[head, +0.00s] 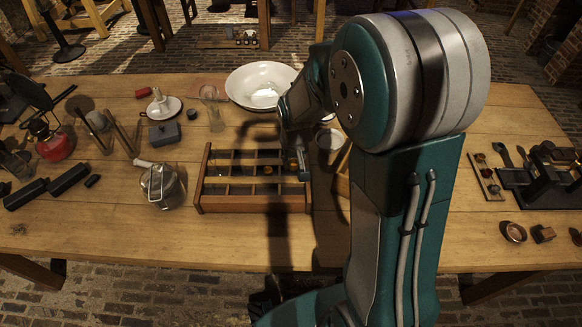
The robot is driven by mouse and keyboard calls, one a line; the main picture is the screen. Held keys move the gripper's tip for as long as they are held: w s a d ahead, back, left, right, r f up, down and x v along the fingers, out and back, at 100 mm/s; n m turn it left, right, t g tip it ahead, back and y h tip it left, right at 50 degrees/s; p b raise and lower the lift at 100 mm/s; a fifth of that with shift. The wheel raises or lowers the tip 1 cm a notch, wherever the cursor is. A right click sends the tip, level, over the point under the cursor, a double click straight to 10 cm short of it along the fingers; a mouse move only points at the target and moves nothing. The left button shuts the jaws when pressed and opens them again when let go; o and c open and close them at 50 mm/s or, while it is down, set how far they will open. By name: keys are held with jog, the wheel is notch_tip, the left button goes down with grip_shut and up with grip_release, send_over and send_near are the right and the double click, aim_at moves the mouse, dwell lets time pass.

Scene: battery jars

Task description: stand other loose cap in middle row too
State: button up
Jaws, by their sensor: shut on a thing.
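A wooden crate (252,204) divided into a grid of dark compartments sits on the table left of my arm. A small tan round thing (267,170) shows in its middle row, toward the right; it looks like a cap. Another small brownish spot (228,189) shows lower left in the crate. My gripper (303,172) points down at the crate's right end, near the middle row. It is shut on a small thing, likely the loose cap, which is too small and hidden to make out.
A white basin (261,86) stands behind the crate. A metal can (162,186) is close on its left, with a glass (213,108) behind. A red-based burner (54,143) and dark blocks are at far left. The table front is clear.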

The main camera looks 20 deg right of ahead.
aim_at(291, 173)
jog(key=shift+w+f, duration=0.8)
jog(key=shift+f, duration=0.15)
jog(key=shift+w+f, duration=0.1)
jog(key=shift+f, duration=1.55)
jog(key=shift+f, duration=0.1)
jog(key=o, duration=0.8)
